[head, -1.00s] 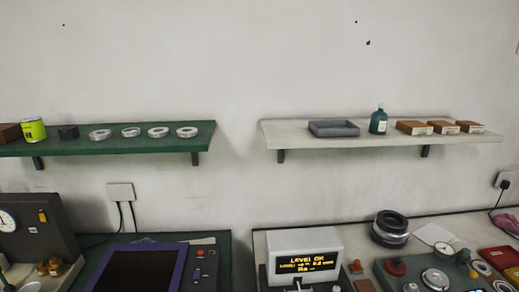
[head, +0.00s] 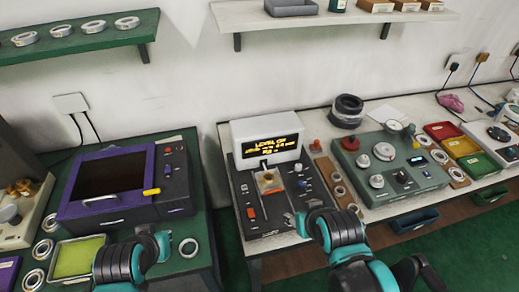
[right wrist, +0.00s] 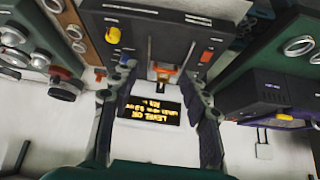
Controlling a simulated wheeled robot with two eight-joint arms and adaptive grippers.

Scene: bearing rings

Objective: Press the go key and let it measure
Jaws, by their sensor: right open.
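The measuring instrument has a white display housing (head: 288,128) with a lit yellow readout (head: 270,150). Its top line reads "LEVEL OK"; the lower lines are blurred. A dark control panel (head: 270,222) in front carries a small stage with an orange-brown part (head: 268,182) and a red key (head: 251,212). In the right wrist view the panel is upside down, with the red key (right wrist: 206,56) and a yellow knob (right wrist: 113,35). Which key is go cannot be read. My right gripper (right wrist: 157,122) is open and empty above the instrument. My left gripper (head: 160,240) is low at left; its fingers are unclear.
A purple-framed machine (head: 105,180) stands on the left green bench. A green gauge box (head: 390,165) and coloured trays (head: 462,147) stand to the right. A stacked black ring (head: 347,108) sits behind.

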